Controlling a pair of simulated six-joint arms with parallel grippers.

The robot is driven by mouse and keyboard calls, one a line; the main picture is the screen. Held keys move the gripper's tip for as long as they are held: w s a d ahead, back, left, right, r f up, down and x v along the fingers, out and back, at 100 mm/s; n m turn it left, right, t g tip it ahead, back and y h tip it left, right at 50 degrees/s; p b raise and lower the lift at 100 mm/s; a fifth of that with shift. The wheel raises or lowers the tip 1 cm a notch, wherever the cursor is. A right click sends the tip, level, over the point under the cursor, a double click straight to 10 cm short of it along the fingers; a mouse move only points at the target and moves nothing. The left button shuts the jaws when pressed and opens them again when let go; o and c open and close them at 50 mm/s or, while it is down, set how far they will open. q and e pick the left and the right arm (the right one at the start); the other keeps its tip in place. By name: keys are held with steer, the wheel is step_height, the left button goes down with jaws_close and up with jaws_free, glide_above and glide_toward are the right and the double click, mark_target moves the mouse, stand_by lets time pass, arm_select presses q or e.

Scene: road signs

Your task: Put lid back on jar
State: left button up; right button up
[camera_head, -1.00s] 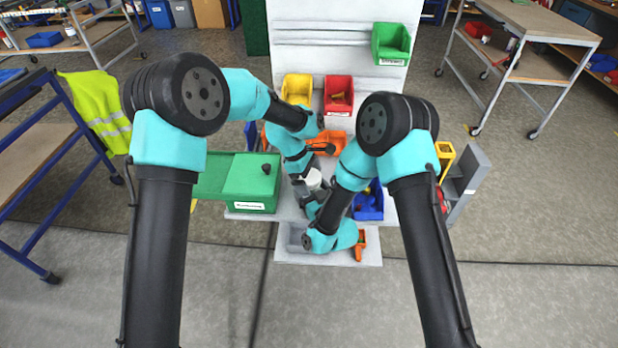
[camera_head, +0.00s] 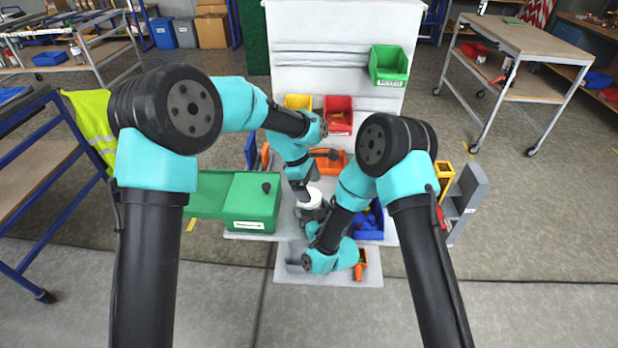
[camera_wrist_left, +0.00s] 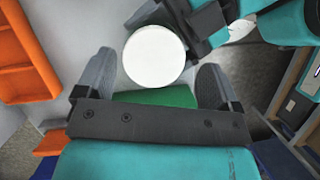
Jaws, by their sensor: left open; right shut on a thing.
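A round white disc, apparently the lid (camera_wrist_left: 154,57), shows face-on in the left wrist view; it also shows as a small white shape in the head view (camera_head: 310,198). The jar's body is mostly hidden, and I cannot tell whether the lid rests on it. My left gripper (camera_wrist_left: 152,80) is open, its two fingers spread on either side of the disc's near edge, apparently not touching it. My right gripper (camera_wrist_left: 185,18) is at the disc's far side, shut on what appears to be the jar beneath the disc. Both grippers are partly hidden in the head view.
A green box (camera_head: 250,200) stands on the left of the white bench (camera_head: 285,240). Yellow (camera_head: 298,101), red (camera_head: 338,114) and orange (camera_head: 328,163) bins stand behind, with a blue bin (camera_head: 369,222) at the right. A green bin (camera_head: 388,65) hangs on the back panel.

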mark_target(309, 207)
arm_select(q)
step_height(309, 207, up, 2)
steer(key=shift+s+r+n+t+y, duration=0.1)
steer(key=shift+n+t+y, duration=0.2)
steer(key=shift+n+y, duration=0.5)
steer(key=shift+r+n+t+y, duration=0.5)
steer(key=shift+r+n+y, duration=0.1)
steer(key=shift+r+y, duration=0.6)
steer(key=shift+f, duration=0.2)
steer(key=shift+w+f, duration=0.2)
steer(key=shift+f, duration=3.7)
steer(key=shift+c, duration=0.5)
